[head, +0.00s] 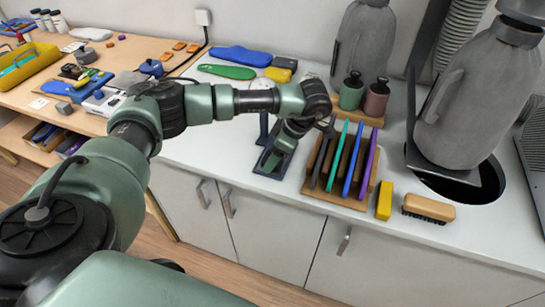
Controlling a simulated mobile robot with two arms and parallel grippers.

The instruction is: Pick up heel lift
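My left arm reaches in from the left across the counter. Its gripper (270,164) points down and left beside a dark blue stand (277,170) at the counter's front edge. The fingers are small and dark here, so I cannot tell whether they are open or what is between them. I cannot make out for sure which thing is the heel lift. Several small orange pieces (179,46) lie on the wooden table at the back left. My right gripper is not in view.
A wooden rack (340,200) with upright coloured tools stands right of the gripper. A yellow block (384,200) and a brush (428,208) lie beyond it. Blue (240,56) and green (227,72) insoles lie behind my arm. Large grey machines (470,100) stand at the right.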

